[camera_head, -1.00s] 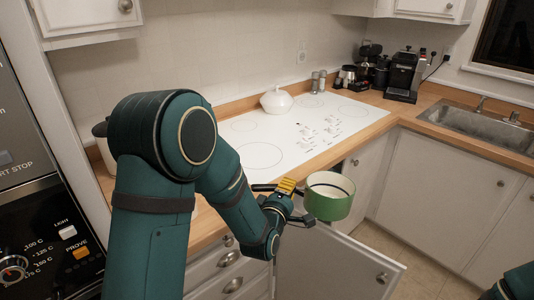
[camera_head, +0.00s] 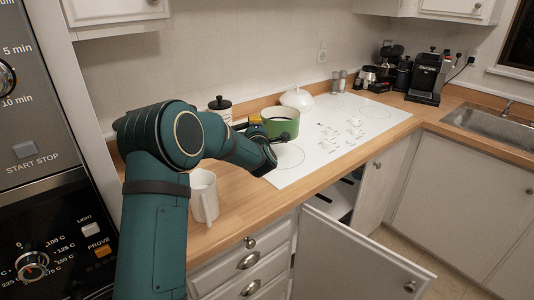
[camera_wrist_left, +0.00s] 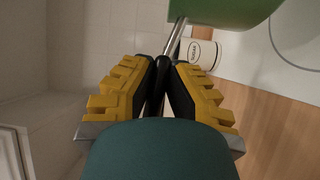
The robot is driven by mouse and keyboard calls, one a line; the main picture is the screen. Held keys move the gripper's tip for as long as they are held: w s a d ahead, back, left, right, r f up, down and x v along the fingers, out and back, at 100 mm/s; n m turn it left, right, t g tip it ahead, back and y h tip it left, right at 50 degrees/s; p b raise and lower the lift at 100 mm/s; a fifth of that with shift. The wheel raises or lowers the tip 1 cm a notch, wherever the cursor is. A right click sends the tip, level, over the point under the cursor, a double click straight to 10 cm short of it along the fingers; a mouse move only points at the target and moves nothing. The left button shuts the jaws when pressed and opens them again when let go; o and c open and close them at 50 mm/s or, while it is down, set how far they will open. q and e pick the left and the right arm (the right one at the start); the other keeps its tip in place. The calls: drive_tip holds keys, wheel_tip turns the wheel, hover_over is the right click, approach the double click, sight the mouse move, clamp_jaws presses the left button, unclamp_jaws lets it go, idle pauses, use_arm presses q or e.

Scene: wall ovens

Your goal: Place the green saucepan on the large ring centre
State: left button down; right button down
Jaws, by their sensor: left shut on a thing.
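The green saucepan (camera_head: 281,127), white inside, is upright over the rear left part of the white hob (camera_head: 345,140). I cannot tell whether its base touches the hob. My left gripper (camera_head: 256,121) is to its left, shut on its handle. The left wrist view shows the fingers (camera_wrist_left: 164,66) closed around the metal handle (camera_wrist_left: 176,34), with the green pan wall (camera_wrist_left: 225,10) beyond. A large ring (camera_head: 290,157) lies at the front left of the hob, in front of the pan. Part of a ring also shows in the left wrist view (camera_wrist_left: 283,52). My right gripper is out of view.
A white lidded dish (camera_head: 298,99) stands behind the pan. A black-lidded canister (camera_head: 220,111) stands behind my arm and a white mug (camera_head: 204,195) on the worktop in front. A lower cupboard door (camera_head: 350,258) hangs open. The front of the hob is clear.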

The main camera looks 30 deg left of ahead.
use_arm(q)
wheel_tip(320, 180, down, 9)
drive_tip(key=shift+r+b, duration=0.1)
drive_tip(key=shift+b, duration=0.6)
drive_tip(key=c, duration=1.1)
unclamp_jaws()
drive_tip(key=shift+s+d, duration=0.1)
drive_tip(key=v, duration=1.1)
drive_tip(key=shift+s+d, duration=0.25)
drive_tip(key=shift+s, duration=0.1)
